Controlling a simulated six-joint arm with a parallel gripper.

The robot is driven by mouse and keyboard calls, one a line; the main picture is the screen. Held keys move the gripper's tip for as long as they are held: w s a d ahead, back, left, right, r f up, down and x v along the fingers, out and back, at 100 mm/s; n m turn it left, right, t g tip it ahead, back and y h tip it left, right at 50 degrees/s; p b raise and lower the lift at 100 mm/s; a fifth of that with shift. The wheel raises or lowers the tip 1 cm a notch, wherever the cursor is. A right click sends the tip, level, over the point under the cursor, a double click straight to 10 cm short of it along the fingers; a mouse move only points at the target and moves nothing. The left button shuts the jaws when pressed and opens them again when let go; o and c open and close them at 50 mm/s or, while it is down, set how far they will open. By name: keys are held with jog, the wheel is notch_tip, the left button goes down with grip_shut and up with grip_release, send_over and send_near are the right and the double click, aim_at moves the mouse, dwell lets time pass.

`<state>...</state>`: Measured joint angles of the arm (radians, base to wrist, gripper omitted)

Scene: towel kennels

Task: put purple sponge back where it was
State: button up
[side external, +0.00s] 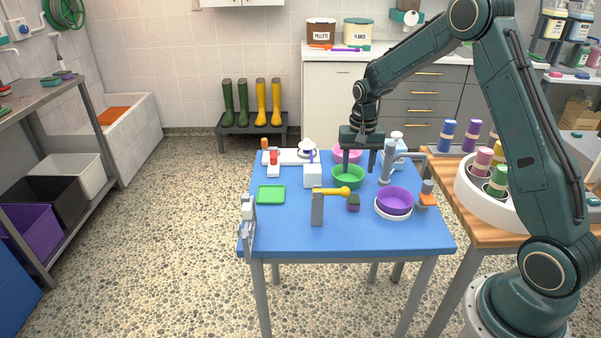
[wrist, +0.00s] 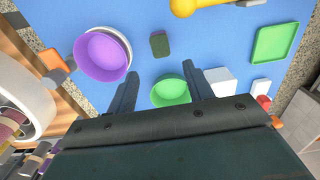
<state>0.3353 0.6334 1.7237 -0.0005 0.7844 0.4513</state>
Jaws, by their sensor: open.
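A small block with a dark olive top and a purplish side (side external: 353,203), which looks like the purple sponge, sits on the blue table beside the knob of a yellow arm. In the wrist view the sponge (wrist: 160,44) lies clear on the blue surface, beyond my fingertips. My gripper (side external: 359,164) is open and empty, pointing down above the back of the table at the green bowl (side external: 348,177). In the wrist view the green bowl (wrist: 170,92) shows between the fingers of my gripper (wrist: 163,78). No other purple sponge is clearly visible.
A grey post with a yellow arm (side external: 331,191) stands left of the sponge. A purple bowl (side external: 395,201) on a white base is to its right. A green tray (side external: 271,194), white box (side external: 313,178) and pink bowl (side external: 346,153) are also on the table. The front middle is clear.

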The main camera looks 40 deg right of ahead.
jog(key=s+a+r+n+t, duration=0.1)
jog(key=s+a+r+n, duration=0.1)
jog(key=s+a+r, duration=0.5)
jog(key=s+a+r+n+t, duration=0.2)
jog(key=s+a+r, duration=0.1)
jog(key=r, duration=0.7)
jog(key=s+a+r+n+t, duration=0.1)
jog(key=s+a+r+n, duration=0.1)
jog(key=s, duration=0.7)
jog(key=s+a+r+n+t, duration=0.1)
jog(key=s+a+n, duration=0.2)
jog(key=s, duration=0.5)
jog(key=shift+s+a+r+t, duration=0.3)
jog(key=shift+s+a+r, duration=0.05)
jog(key=shift+s+a, duration=0.1)
jog(key=shift+w, duration=0.1)
